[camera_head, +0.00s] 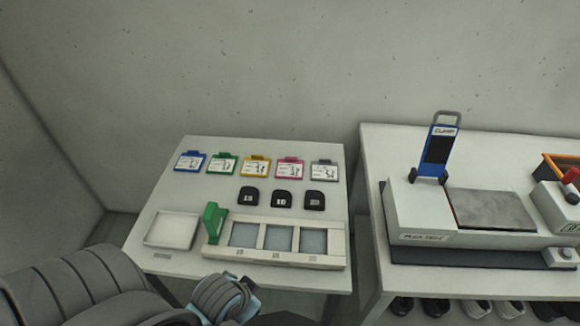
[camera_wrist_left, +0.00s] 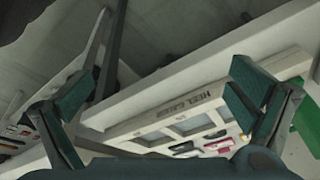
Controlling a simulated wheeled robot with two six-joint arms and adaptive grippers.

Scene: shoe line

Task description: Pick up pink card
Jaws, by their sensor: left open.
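The pink card (camera_head: 290,168) lies near the back of the left table, in a row with blue, green, yellow and grey cards. It is second from the right, between the yellow card (camera_head: 256,167) and the grey card (camera_head: 324,170). In the left wrist view my left gripper (camera_wrist_left: 162,95) is open and empty, its two fingers wide apart. In the head view my left arm comes in at the bottom left, at the table's front edge, well short of the cards. My right gripper is not in view.
Three black pieces (camera_head: 282,200) lie in front of the cards. A tray with three recesses (camera_head: 215,254), a green upright piece (camera_head: 213,222) and a white shallow tray (camera_head: 148,243) stand nearer. A machine (camera_head: 412,224) stands on the right table.

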